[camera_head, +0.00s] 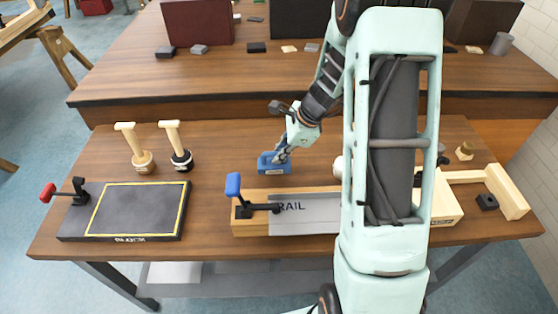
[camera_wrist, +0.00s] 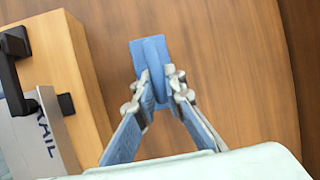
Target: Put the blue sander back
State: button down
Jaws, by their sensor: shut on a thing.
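The blue sander (camera_head: 274,162) is on or just above the wooden table (camera_head: 220,150), behind the rail fixture. It also shows in the wrist view (camera_wrist: 150,52), a flat blue block with a raised grip. My gripper (camera_head: 284,154) comes down on it from above. In the wrist view, the two fingers of my gripper (camera_wrist: 158,86) are closed on the sander's grip from both sides. I cannot tell whether the sander's base touches the table. Part of the sander's near end is hidden between the fingers.
The rail fixture (camera_head: 255,226) with a blue-handled clamp (camera_head: 233,186) stands in front of the sander. A dark block board (camera_head: 135,212) with a red-handled clamp (camera_head: 48,193) lies at left. Two wooden-handled tools (camera_head: 141,161) (camera_head: 180,158) stand behind it.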

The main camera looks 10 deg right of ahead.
jog(key=shift+w+f, duration=0.15)
jog(key=shift+f, duration=1.6)
jog(key=shift+f+b, duration=0.1)
jog(key=shift+b, duration=0.2)
jog(key=c, duration=2)
grip_release()
jog(key=p+v, duration=0.1)
jog(key=v, duration=1.1)
